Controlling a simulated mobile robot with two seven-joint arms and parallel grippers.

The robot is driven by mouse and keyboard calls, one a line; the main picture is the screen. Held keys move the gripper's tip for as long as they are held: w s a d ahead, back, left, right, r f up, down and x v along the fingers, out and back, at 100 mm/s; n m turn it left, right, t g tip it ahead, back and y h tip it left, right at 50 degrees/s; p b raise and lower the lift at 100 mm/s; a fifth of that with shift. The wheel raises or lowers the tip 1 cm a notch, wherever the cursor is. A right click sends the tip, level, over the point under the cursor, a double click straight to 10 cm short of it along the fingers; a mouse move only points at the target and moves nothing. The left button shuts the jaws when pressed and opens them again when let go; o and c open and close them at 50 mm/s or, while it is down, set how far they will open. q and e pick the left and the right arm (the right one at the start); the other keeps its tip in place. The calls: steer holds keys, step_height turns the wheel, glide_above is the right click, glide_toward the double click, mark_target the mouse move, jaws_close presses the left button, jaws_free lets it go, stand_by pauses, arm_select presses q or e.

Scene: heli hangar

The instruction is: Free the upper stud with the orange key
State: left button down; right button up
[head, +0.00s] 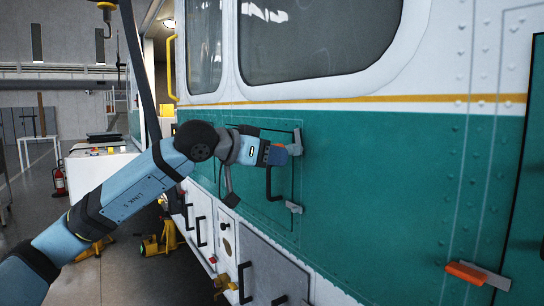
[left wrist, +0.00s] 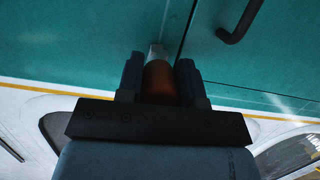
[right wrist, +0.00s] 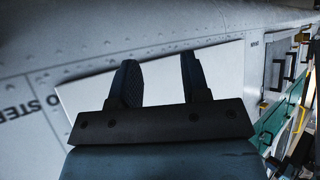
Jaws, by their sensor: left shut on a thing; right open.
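My left gripper (head: 272,154) is shut on the orange key (head: 281,155), which points at the teal panel (head: 250,185) near its upper right corner. In the left wrist view the orange key (left wrist: 159,84) lies between the fingers, its grey end (left wrist: 158,51) at the panel seam. A grey fitting (head: 297,142) marks the upper stud's place; the key and gripper partly cover it, and I cannot tell whether the key is seated. A lower grey fitting (head: 293,207) is at the panel's lower right. My right gripper (right wrist: 158,78) is open and empty, facing a white surface.
A black handle (head: 271,187) stands out from the panel. An orange and grey piece (head: 473,273) sits on the teal side at lower right. Grey doors with black handles (head: 250,275) lie below. Yellow jacks (head: 160,245) and a white cart (head: 100,170) are at left.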

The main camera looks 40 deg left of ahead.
arm_select(q)
steer(key=shift+m, duration=0.3)
steer(key=shift+n+b, duration=0.5)
steer(key=shift+n, duration=0.2)
steer(key=shift+f+b+v, duration=0.25)
steer(key=shift+b+v, duration=0.3)
steer(key=shift+v, duration=0.4)
steer(key=shift+f+b+v, duration=0.2)
steer(key=shift+b+v, duration=0.3)
steer(key=shift+v, duration=0.5)
steer(key=shift+f+b+v, duration=0.25)
steer(key=shift+b+v, duration=0.3)
steer(key=shift+v, duration=0.4)
steer(key=shift+s+a, duration=0.1)
steer(key=shift+s, duration=0.1)
